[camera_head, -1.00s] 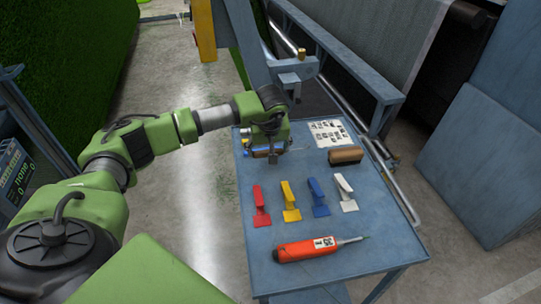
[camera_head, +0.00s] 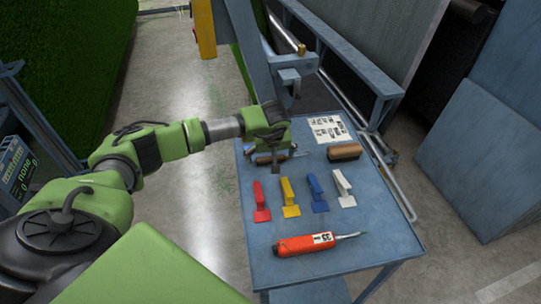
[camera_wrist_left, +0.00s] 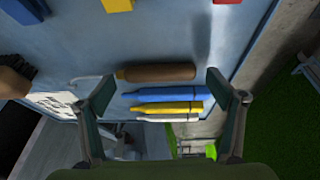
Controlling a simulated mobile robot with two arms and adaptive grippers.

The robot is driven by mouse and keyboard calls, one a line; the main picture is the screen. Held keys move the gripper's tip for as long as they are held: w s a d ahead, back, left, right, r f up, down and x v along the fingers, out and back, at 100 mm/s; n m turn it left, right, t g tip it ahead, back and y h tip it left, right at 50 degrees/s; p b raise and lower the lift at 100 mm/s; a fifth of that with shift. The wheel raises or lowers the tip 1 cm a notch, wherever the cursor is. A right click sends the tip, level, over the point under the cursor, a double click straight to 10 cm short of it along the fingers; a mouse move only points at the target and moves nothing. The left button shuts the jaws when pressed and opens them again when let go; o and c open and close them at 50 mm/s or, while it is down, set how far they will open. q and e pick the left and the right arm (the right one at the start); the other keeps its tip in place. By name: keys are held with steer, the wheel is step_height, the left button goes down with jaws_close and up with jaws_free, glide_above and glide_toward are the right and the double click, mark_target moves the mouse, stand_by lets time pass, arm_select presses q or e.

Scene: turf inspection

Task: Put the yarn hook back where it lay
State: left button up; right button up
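The yarn hook, with a brown handle (camera_wrist_left: 160,73) and a thin pale hooked tip to its left, lies on the blue table (camera_head: 232,190). In the head view its brown handle (camera_head: 268,160) is partly hidden by my left gripper (camera_head: 276,166), which is over that far left part of the table. In the left wrist view my left gripper (camera_wrist_left: 160,78) has its fingers wide apart, with nothing between them being gripped. The handle lies lengthwise across the gap. I cannot tell the gripper's exact height above the hook. My right gripper is not in view.
Blue (camera_wrist_left: 165,94), yellow (camera_wrist_left: 165,107) and white (camera_wrist_left: 168,118) sticks lie close beside the hook. Red, yellow, blue and white tools and an orange tool (camera_head: 303,243) lie nearer me.

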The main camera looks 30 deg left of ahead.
arm_select(q)
steer(key=shift+r, duration=0.1)
steer(key=shift+r, duration=0.15)
steer(key=b+v, duration=0.3)
steer(key=v, duration=0.9)
stand_by(0.5)
stand_by(0.4)
